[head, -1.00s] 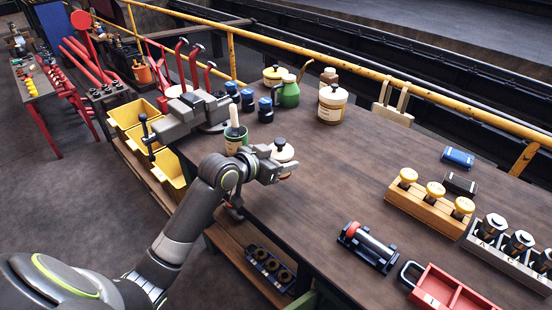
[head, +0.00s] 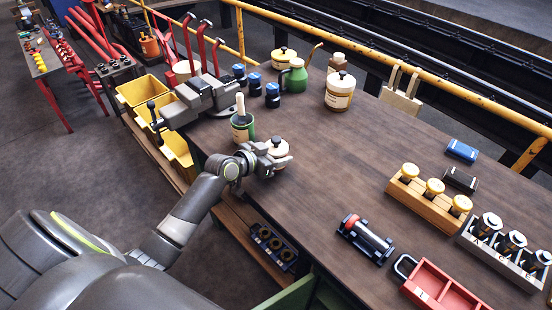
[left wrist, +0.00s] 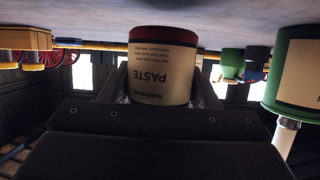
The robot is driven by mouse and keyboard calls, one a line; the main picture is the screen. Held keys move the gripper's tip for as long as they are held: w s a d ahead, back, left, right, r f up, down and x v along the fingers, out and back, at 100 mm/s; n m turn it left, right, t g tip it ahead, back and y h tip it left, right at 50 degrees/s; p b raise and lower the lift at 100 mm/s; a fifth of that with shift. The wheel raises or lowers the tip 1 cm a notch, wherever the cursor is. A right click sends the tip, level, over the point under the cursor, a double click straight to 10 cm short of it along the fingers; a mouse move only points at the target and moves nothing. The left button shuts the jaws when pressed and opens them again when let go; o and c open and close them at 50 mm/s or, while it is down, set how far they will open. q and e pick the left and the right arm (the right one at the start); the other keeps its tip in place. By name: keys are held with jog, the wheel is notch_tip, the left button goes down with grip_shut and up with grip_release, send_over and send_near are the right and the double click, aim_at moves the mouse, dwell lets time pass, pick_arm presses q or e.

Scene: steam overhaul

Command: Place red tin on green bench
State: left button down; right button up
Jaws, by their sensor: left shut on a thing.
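My left gripper (head: 272,162) is shut on a small tin (head: 278,148) with a dark knob on its lid, above or on the front-left part of the brown bench top (head: 310,190). In the left wrist view the tin (left wrist: 160,75) sits between the fingers, upside down in the picture. It has a cream label reading PASTE and a red band. I cannot tell whether its base touches the bench. A green bench part (head: 296,294) shows at the bottom of the head view, mostly cut off. My right gripper is not in view.
A green pot (head: 242,128) with a stick stands left of the tin, by a grey vise (head: 200,97). A larger cream tin (head: 340,92) is further back. A red tray (head: 440,288) and a wooden rack (head: 430,197) stand to the right. The bench middle is clear.

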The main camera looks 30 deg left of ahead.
pick_arm(q)
jog(key=shift+f, duration=0.95)
jog(key=shift+f, duration=0.1)
jog(key=shift+f, duration=0.1)
jog(key=shift+c, duration=2.4)
grip_release()
